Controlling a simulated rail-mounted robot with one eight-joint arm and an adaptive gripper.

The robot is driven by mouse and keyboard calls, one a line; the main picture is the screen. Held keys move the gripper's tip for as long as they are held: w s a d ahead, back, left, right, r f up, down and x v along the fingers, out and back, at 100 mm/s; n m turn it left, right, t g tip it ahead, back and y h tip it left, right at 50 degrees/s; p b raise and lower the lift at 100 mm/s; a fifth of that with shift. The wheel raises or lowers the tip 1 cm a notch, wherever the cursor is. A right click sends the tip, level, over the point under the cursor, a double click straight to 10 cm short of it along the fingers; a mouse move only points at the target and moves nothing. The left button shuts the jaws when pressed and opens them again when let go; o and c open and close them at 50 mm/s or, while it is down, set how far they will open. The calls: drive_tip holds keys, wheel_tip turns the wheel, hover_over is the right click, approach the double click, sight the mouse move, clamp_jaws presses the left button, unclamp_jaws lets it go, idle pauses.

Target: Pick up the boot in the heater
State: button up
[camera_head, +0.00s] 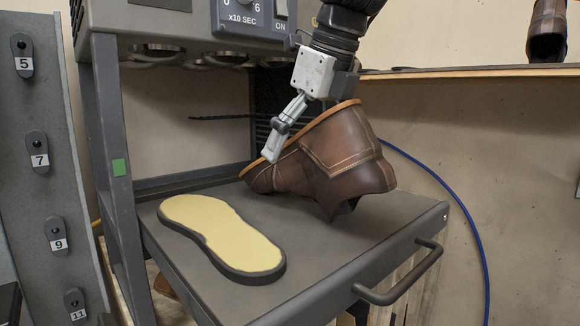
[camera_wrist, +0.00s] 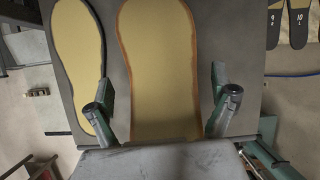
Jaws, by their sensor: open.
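The brown boot (camera_head: 335,155) sits upside down on the grey heater tray (camera_head: 400,228), its tan-edged sole tilted up and its toe end lower at the left. In the wrist view its yellow sole (camera_wrist: 160,60) fills the middle. My gripper (camera_head: 292,138) is over the boot from above. In the wrist view the gripper (camera_wrist: 163,84) is open, with one finger on each side of the sole and gaps visible. In the head view one finger is in front of the boot; the other is hidden behind it.
A yellow-topped sole piece (camera_head: 225,235) lies on the tray left of the boot. The heater housing (camera_head: 240,25) overhangs behind, with a post (camera_head: 115,170) at left. The tray has a front handle (camera_head: 400,275). Another boot (camera_head: 547,30) stands on a shelf at the upper right.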

drive_tip(key=c, duration=1.6)
drive_tip(key=shift+o, duration=0.2)
drive_tip(key=shift+r, duration=0.1)
